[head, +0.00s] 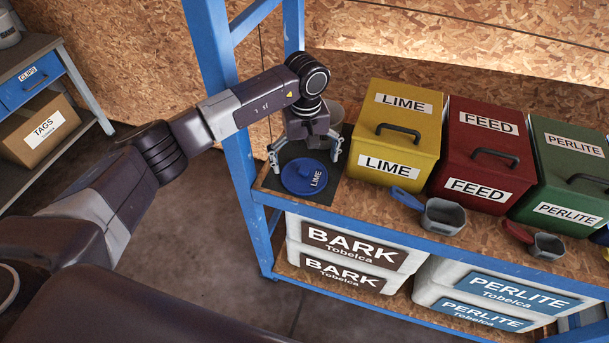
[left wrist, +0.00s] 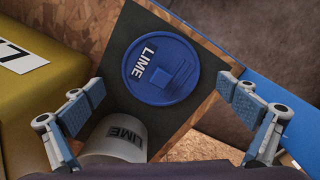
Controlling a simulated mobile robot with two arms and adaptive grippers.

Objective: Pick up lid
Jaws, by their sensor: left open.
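The lid (head: 300,178) is a round blue disc with a LIME label and a raised handle. It lies flat on a dark mat (head: 318,190) at the left end of the shelf, and it also shows in the left wrist view (left wrist: 160,88). My left gripper (head: 305,158) is open and empty above the mat, its fingers apart and pointing down near the lid. In the left wrist view my left gripper (left wrist: 161,98) has its fingers spread on either side, with the lid between and beyond them, apart from both. My right gripper is not in view.
A white LIME container (left wrist: 115,138) stands beside the lid, by the gripper. Right of the mat are a yellow LIME bin (head: 395,135), a red FEED bin (head: 480,155) and a green PERLITE bin (head: 565,172). Scoops (head: 440,216) lie in front. A blue post (head: 238,170) rises at left.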

